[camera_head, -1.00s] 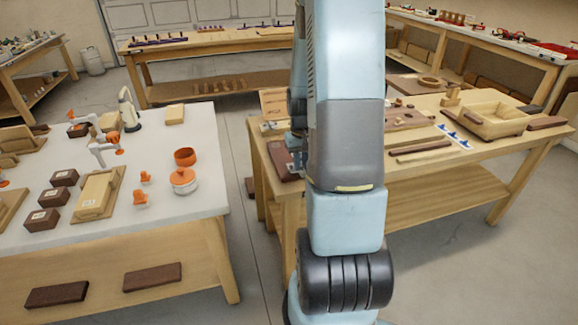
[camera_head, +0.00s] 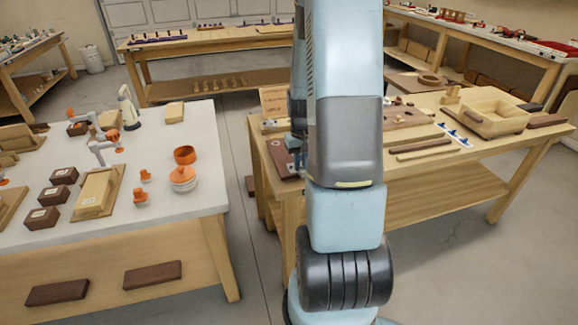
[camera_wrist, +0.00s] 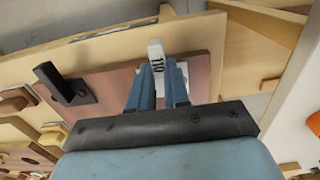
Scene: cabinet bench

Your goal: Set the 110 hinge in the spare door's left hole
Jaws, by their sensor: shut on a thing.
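The 110 hinge (camera_wrist: 156,50) shows in the wrist view as a pale piece with "110" on its upper arm. My gripper (camera_wrist: 162,75) is shut on it, with a blue finger on each side. The hinge is over the reddish-brown spare door (camera_wrist: 203,72). In the head view, the door (camera_head: 284,160) lies at the left end of the right bench, and my arm hides most of the gripper.
A dark upright bracket (camera_wrist: 65,84) stands left of the hinge in the wrist view. On the right bench (camera_head: 440,170) are brown strips (camera_head: 420,146), a blue-and-white strip (camera_head: 455,136) and a wooden box (camera_head: 492,117). A white-topped bench (camera_head: 205,150) stands left across a gap.

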